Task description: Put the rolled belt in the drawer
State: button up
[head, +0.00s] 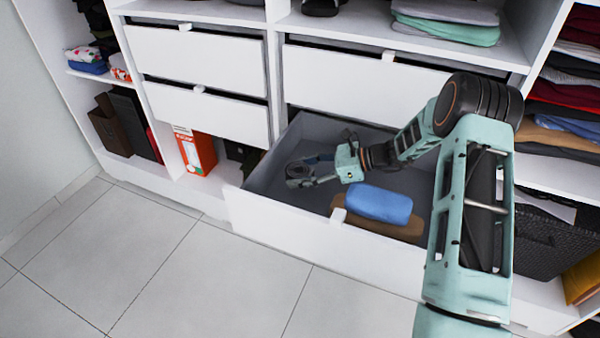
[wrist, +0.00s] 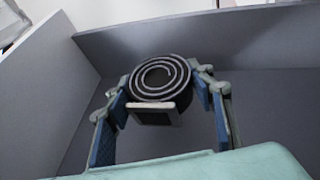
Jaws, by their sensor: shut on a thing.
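The rolled belt (wrist: 160,80) is a dark spiral coil with a pale metal buckle at its front in the wrist view. My gripper (wrist: 160,88) is shut on it, with one finger against each side. In the head view my gripper (head: 300,176) is inside the open lower drawer (head: 270,222), in its left part, and the belt (head: 299,168) shows as a small dark shape at the fingertips. The drawer's grey inner walls surround the belt in the wrist view. I cannot tell whether the belt touches the drawer floor.
A blue rolled cloth (head: 379,204) and a brown item (head: 392,229) lie in the drawer to the right of my gripper. A closed drawer (head: 350,83) is above. An orange box (head: 196,152) stands left of the drawer. The drawer's left part is otherwise bare.

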jog(key=o, duration=1)
jog(key=shift+s+f, duration=0.15)
jog(key=shift+f, duration=0.25)
jog(key=shift+o, duration=1.3)
jog(key=shift+s+d+f, duration=0.1)
jog(key=shift+f, duration=0.05)
jog(key=shift+r+p, duration=0.35)
jog(key=shift+r, duration=0.1)
jog(key=w+r+p+v, duration=0.1)
jog(key=p+v, duration=0.1)
jog(key=v, duration=1)
jog(key=shift+s, duration=0.3)
